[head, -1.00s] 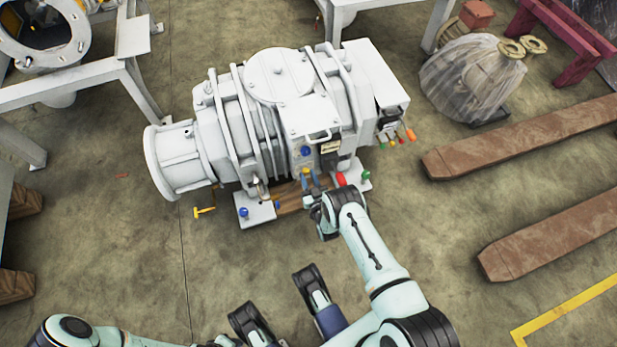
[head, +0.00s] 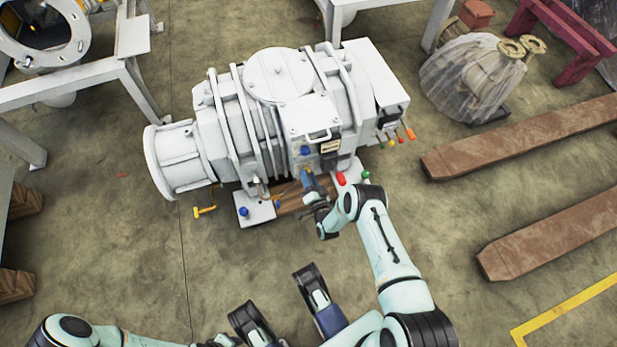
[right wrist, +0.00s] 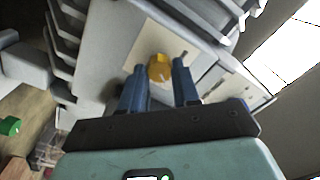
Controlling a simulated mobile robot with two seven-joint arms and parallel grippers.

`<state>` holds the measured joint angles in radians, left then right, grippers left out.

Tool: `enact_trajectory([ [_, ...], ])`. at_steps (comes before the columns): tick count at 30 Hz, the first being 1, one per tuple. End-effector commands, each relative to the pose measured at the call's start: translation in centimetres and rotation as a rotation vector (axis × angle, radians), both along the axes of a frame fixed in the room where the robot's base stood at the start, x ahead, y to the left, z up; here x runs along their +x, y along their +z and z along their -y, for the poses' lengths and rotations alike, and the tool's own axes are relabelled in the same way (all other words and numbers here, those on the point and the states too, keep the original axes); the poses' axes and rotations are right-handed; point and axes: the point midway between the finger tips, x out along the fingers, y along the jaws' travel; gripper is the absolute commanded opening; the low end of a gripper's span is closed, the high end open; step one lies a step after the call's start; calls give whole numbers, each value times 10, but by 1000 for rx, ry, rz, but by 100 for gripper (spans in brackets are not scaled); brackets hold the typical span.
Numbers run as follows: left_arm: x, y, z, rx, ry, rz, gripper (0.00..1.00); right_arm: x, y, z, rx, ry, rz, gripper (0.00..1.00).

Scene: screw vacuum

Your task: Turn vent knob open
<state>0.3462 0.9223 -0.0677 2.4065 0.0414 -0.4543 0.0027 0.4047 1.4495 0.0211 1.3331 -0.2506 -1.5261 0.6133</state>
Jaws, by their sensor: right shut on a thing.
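The large white vacuum machine (head: 270,110) stands on the floor in the head view. A yellow knob (right wrist: 159,68) sits on its light panel in the right wrist view, between the two blue fingers of my right gripper (right wrist: 159,85). It also shows small in the head view (head: 306,172). My right gripper (head: 308,181) is shut on this knob, reaching it from the front. The fingers partly cover the panel around it. My left gripper does not show clearly; only parts of the left arm appear at the lower left of the head view.
Blue knob (head: 305,150), red knob (head: 341,179) and green knob (head: 366,175) are close to my right gripper. A yellow handle (head: 206,209) sticks out at the machine's lower left. Brown beams (head: 530,135) lie at the right.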

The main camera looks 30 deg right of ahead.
Motion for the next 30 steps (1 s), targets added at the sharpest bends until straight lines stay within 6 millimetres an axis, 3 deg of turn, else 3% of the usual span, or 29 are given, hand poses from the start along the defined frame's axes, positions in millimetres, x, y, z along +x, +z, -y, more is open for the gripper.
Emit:
enact_trajectory([
  [21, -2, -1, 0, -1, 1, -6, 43, -1, -2, -2, 76, 3, 12, 0],
  [22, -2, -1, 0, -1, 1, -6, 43, -2, -2, -1, 76, 3, 12, 37],
  [24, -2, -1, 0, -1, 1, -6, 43, -1, -2, -1, 76, 2, 13, 56],
  [30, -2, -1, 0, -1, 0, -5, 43, -1, -1, -1, 75, 2, 15, 56],
])
